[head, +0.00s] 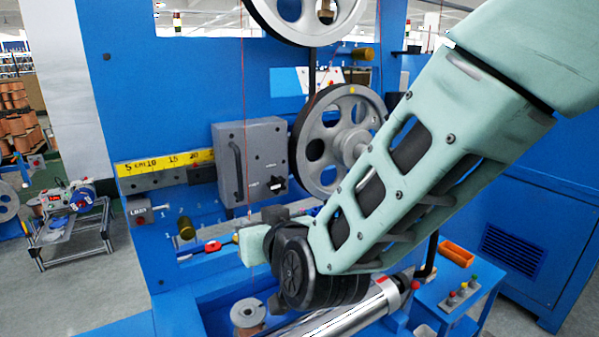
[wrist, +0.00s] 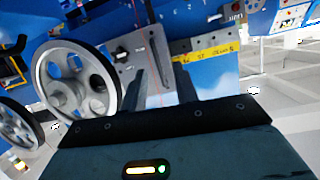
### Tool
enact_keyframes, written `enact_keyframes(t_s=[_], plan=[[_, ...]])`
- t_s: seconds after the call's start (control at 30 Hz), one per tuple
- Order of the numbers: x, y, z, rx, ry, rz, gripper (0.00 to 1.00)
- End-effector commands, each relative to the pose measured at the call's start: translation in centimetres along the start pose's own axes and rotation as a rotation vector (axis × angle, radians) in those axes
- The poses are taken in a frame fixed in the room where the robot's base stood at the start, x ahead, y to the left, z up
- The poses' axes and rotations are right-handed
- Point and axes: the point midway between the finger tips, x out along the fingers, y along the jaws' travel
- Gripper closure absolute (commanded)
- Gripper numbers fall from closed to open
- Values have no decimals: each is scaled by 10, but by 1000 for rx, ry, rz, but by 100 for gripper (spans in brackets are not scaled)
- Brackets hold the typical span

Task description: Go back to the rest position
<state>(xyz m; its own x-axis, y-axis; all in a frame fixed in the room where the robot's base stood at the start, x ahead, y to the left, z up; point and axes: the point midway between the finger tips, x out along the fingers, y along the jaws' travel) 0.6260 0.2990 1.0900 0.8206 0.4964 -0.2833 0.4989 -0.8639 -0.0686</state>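My pale green arm (head: 420,170) reaches in from the upper right of the head view, and its dark wrist joint (head: 300,270) is low in front of the blue machine (head: 160,80). The arm hides much of my gripper there. In the wrist view my gripper (wrist: 160,80) shows two dark fingers standing apart, with a gap between them and nothing held. A thin red wire (wrist: 161,72) shows in the gap, behind or between the fingers; I cannot tell which. The wire (head: 243,90) also hangs down the machine in the head view.
A grey switch box (head: 250,150), a yellow ruler (head: 165,163) and large grey pulleys (head: 335,130) are on the machine near my arm. A spool (head: 248,315) and a metal roller (head: 345,320) lie below the wrist. Open floor (head: 75,285) is at the left.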

Motion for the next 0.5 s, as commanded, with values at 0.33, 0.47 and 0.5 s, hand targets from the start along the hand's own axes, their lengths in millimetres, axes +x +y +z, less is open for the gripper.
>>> enact_keyframes(t_s=[0.33,0.47,0.5], plan=[[-128,26,75,-21,-658,-170,70],[-193,48,104,-67,-899,-161,70],[-212,55,111,-80,-967,-150,70]])
